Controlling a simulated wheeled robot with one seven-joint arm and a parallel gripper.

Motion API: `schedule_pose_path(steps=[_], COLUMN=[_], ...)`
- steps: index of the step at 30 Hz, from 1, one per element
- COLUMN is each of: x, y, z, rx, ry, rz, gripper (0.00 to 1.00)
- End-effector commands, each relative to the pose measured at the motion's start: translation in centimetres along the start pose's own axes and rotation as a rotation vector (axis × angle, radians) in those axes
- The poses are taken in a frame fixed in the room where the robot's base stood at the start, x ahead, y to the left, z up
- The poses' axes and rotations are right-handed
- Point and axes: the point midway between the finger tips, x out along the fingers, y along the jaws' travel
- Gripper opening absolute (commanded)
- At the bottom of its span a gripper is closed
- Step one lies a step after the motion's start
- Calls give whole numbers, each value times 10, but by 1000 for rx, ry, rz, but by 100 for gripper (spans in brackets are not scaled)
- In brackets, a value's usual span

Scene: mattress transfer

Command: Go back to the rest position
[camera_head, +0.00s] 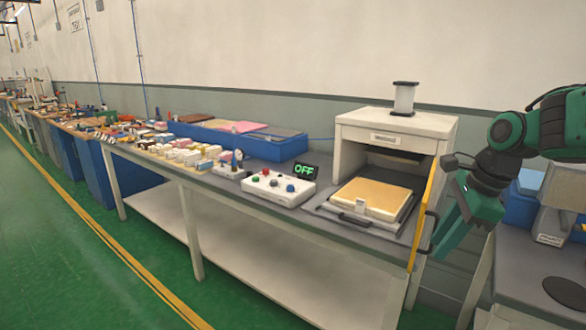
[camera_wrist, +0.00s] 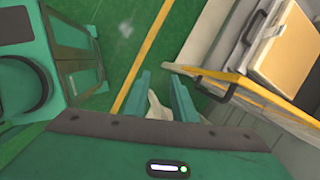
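My gripper (camera_head: 436,250) is the green end of the arm at the right of the head view, pointing down and left. In the wrist view its two fingers (camera_wrist: 158,84) stand apart with a gap between them, and a pale shape shows in the gap. The gripper is beside the open yellow-edged door (camera_head: 424,205) of the white oven-like box (camera_head: 395,122). The door's black handle (camera_wrist: 215,90) lies just right of the fingers in the wrist view, apart from them. A tan mattress-like pad (camera_head: 372,196) lies on a pulled-out tray (camera_head: 333,208).
A blue bin (camera_head: 285,146) and small blocks lie farther left on the long bench. Another table (camera_head: 520,285) is at the right. Green floor is open in front.

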Motion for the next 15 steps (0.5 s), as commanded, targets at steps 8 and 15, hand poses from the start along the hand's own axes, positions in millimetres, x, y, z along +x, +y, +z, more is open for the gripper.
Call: schedule_pose_path(steps=[8, 15], x=[-1, 0], y=[54, 108], z=[-53, -96], rx=[-369, -698], ry=[86, 133], rz=[39, 116], gripper=[24, 24])
